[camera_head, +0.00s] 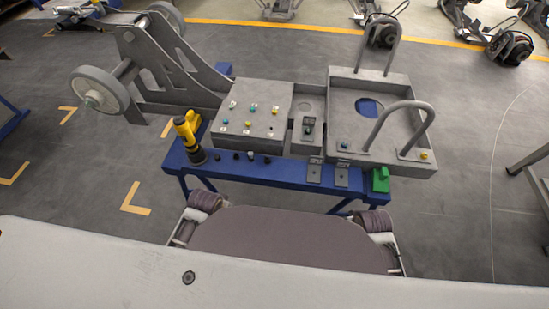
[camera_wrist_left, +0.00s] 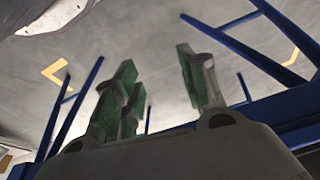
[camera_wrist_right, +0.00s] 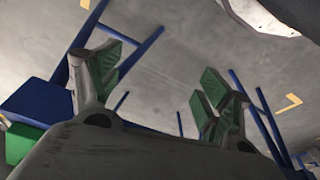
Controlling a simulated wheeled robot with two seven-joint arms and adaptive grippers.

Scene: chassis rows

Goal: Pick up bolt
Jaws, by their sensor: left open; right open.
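Several small bolts with blue, yellow and dark heads (camera_head: 248,124) stand on the grey box top on the blue workbench in the head view. Several dark small pieces, perhaps bolts (camera_head: 250,156), lie along the bench's front edge. A yellow bolt (camera_head: 423,156) sits at the right corner of the grey chassis tray. Which bolt is meant cannot be told. My left gripper (camera_wrist_left: 158,65) is open and empty in the left wrist view. My right gripper (camera_wrist_right: 160,62) is open and empty in the right wrist view. Neither gripper shows in the head view, and no bolt shows in the wrist views.
A yellow-black power tool (camera_head: 188,135) stands at the left end of the blue workbench (camera_head: 225,168). A green block (camera_head: 380,180) is at the right end. The grey chassis tray (camera_head: 400,97) has raised hoop handles. A wheeled frame (camera_head: 150,75) reaches out at the left.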

